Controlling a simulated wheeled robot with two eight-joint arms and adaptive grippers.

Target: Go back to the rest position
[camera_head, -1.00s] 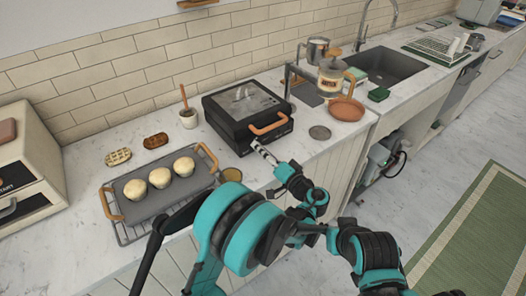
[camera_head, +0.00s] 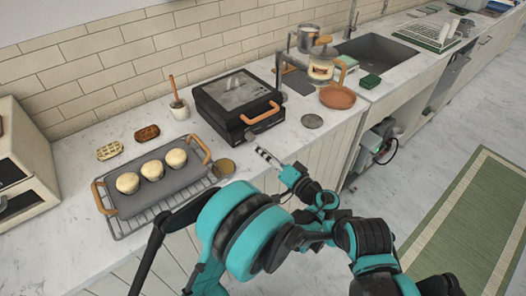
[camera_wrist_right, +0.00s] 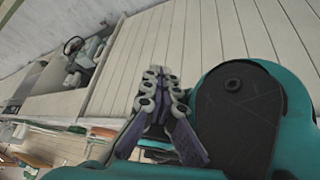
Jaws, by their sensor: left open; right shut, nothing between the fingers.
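My left gripper (camera_head: 266,157) is in the head view, in front of the counter's edge and near the black panini press (camera_head: 240,98). Its striped fingers point up and left, towards the press, apart from it. It is open and holds nothing that I can see. My right gripper (camera_wrist_right: 158,82) shows in the right wrist view, its fingers together and empty, in front of pale plank cabinet fronts (camera_wrist_right: 150,35). I cannot make out the right fingertips in the head view.
A toaster oven (camera_head: 25,160) stands at the left. Open floor and a green rug (camera_head: 470,225) lie to the right.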

